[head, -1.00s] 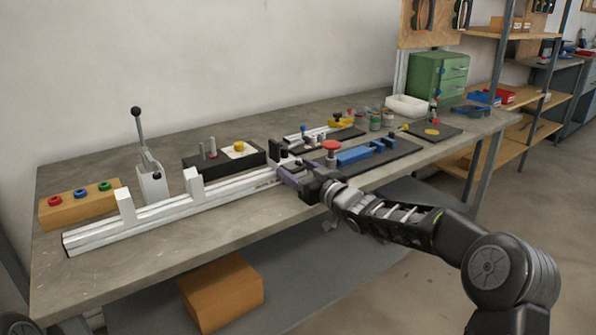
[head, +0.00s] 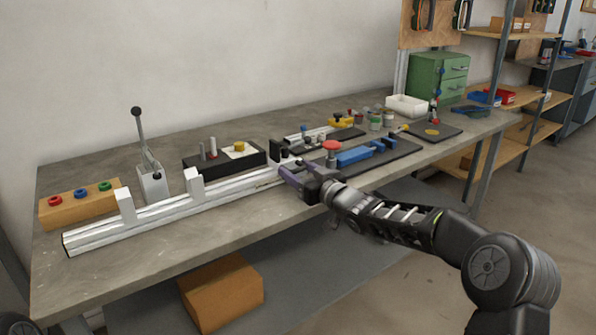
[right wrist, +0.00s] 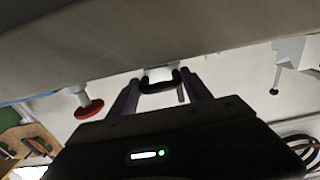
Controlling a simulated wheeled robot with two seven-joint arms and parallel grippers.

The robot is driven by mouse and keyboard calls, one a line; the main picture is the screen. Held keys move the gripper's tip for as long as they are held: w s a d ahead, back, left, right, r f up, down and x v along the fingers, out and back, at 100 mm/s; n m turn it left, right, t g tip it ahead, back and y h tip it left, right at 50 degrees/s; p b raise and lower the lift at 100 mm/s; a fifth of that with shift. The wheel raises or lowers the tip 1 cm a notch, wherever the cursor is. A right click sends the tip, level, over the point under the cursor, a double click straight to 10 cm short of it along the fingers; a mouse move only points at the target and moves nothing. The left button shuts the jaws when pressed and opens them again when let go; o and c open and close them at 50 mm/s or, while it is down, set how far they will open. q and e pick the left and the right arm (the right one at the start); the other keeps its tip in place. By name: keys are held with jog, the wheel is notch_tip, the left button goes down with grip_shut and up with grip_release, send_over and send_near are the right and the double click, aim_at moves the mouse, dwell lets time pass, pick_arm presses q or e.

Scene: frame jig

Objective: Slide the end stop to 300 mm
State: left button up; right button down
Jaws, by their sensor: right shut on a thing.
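The long pale metal rail (head: 150,222) lies along the front of the bench, with two white upright blocks (head: 126,206) on it. The end stop (head: 276,149) shows as a dark block at the rail's right end, partly hidden by my gripper. My right gripper (head: 284,170) is at that end, its purple fingers reaching in from the right. In the right wrist view the fingers (right wrist: 163,92) are closed around a dark, U-shaped part with a white piece (right wrist: 158,74) behind it. The scale position is too small to read. My left gripper is not in view.
A red-topped knob (head: 332,146) and a blue clamp (head: 365,153) stand just right of my gripper. Behind the rail are a black tray (head: 222,161), a lever press (head: 152,184) and a wooden block with coloured rings (head: 78,206). The bench front left of my gripper is clear.

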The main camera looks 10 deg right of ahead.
jog(key=shift+d+r+p, duration=0.15)
jog(key=shift+d+p, duration=0.05)
jog(key=shift+p, duration=0.25)
jog(key=c, duration=0.8)
grip_release()
jog(key=shift+o, duration=0.2)
jog(key=v, duration=0.7)
jog(key=shift+s+d, duration=0.1)
jog(key=shift+s, duration=0.25)
jog(key=shift+c, duration=0.5)
